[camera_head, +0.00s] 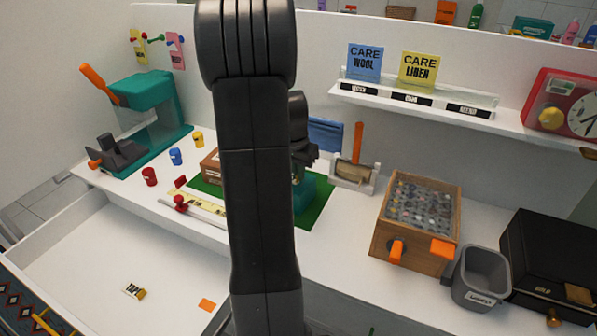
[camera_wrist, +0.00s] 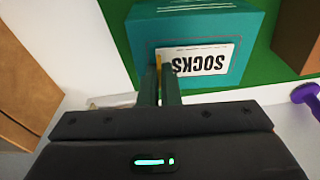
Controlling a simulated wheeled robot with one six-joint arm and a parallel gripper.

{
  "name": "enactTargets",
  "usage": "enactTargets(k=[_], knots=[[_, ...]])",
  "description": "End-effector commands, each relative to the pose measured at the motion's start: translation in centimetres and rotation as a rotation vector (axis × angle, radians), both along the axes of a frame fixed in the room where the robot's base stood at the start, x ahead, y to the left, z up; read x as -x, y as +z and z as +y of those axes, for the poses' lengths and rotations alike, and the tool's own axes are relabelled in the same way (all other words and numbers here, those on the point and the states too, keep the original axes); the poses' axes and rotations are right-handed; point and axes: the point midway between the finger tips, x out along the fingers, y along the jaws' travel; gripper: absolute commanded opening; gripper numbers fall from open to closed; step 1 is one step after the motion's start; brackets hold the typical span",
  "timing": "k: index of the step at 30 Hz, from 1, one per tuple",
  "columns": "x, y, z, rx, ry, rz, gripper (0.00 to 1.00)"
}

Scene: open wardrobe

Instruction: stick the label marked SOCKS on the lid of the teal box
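The teal box (camera_wrist: 120,40) fills the upper middle of the wrist view. In the head view the teal box (camera_head: 305,196) is partly hidden behind my arm. The SOCKS label (camera_wrist: 198,64) is white with black letters, upside down in the wrist view, and lies over the teal surface. Whether it touches the lid or hovers just above it, I cannot tell. My gripper (camera_wrist: 160,82) has its fingers close together with a narrow yellow-orange strip at the label's edge between them. In the head view, my fingertips are hidden or too dark to make out.
The box stands on a green mat (camera_head: 318,210). A brown box (camera_head: 211,165) is at its left, a roller stand (camera_head: 353,172) behind right. A wooden crate (camera_head: 418,215), grey bin (camera_head: 480,278) and black chest (camera_head: 545,265) stand right. An open drawer (camera_head: 100,255) lies front left.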

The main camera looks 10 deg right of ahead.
Motion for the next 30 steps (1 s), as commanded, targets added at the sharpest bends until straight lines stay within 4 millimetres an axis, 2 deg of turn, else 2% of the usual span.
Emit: enactTargets(k=[30], knots=[[0.02, -0.51, 0.00, 0.000, 0.000, 0.000, 0.00]])
